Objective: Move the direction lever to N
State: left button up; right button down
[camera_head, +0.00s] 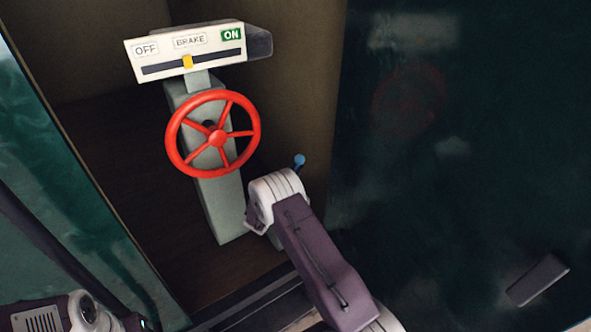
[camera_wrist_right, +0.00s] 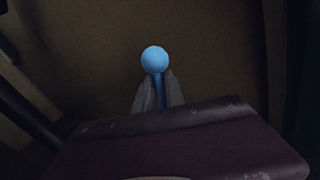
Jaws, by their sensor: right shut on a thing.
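The direction lever shows as a light blue ball knob (camera_head: 299,160) in the head view, just beyond my right wrist. In the right wrist view the knob (camera_wrist_right: 155,59) stands above the tips of my right gripper (camera_wrist_right: 157,92), with a short blue stem between the two grey fingers. The right gripper is shut on the lever below its knob. In the head view my right arm hides the fingers and the lever's base. No N mark or lever scale can be seen. My left gripper is out of view; only part of the left arm shows at the lower left.
A red handwheel (camera_head: 217,139) on a grey-green pedestal (camera_head: 220,205) stands left of the lever. Above it is a brake sign (camera_head: 185,50) with OFF, ON and a yellow pointer. A dark glossy panel (camera_head: 460,180) fills the right side.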

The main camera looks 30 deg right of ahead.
jog(key=shift+d+r, duration=0.1)
dwell(0.7)
jog(key=a+b, duration=0.1)
jog(key=b, duration=0.1)
jog(key=a+f+n+t+h+b, duration=0.1)
jog(key=b, duration=0.2)
jog(key=shift+w, duration=0.1)
jog(key=a+t+b, duration=0.1)
jog(key=b, duration=0.1)
jog(key=a+r+n+h+b, duration=0.1)
jog(key=a+b, duration=0.1)
jog(key=shift+r+n+t+h, duration=0.15)
jog(key=shift+n+t+h, duration=0.15)
jog(key=shift+t, duration=0.1)
jog(key=shift+s+a+r+n, duration=0.2)
jog(key=shift+a+r+n, duration=0.1)
jog(key=shift+a+r, duration=0.1)
